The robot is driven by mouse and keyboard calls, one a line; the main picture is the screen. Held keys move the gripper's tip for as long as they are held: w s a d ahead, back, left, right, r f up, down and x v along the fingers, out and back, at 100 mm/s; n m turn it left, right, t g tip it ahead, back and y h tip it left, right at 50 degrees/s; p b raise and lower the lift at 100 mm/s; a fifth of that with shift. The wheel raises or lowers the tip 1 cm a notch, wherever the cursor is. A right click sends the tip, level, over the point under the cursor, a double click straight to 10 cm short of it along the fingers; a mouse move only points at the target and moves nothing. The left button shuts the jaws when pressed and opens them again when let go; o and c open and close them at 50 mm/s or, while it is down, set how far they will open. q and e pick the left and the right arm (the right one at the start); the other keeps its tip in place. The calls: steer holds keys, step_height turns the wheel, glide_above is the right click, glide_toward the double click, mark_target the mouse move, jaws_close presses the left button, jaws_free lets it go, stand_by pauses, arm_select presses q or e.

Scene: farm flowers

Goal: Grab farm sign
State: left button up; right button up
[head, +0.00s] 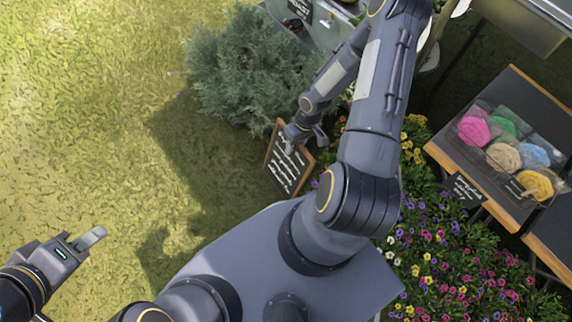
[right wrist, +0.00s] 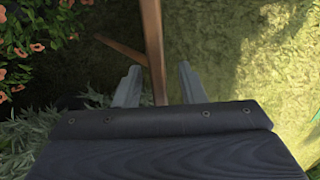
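The farm sign (head: 283,172) is a small chalkboard with white writing and a wooden frame. It stands tilted on the grass beside a bush. My right gripper (head: 306,140) is at the sign's upper right edge. In the right wrist view, the sign's wooden frame (right wrist: 153,50) runs between the two fingers of my right gripper (right wrist: 158,84). The fingers are apart, with a gap showing on each side of the wood. My left gripper (head: 90,239) is over open grass at the left, away from the sign; its finger opening is not clear.
A grey-green bush (head: 245,70) stands behind the sign. Colourful flowers (head: 455,250) fill the ground at right, below a display board (head: 465,165) with bright bundles. Orange flowers (right wrist: 35,47) show in the right wrist view. The grass at left is clear.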

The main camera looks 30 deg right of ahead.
steer(key=shift+f, duration=0.2)
steer(key=shift+c, duration=0.2)
jaws_close()
stand_by(1.4)
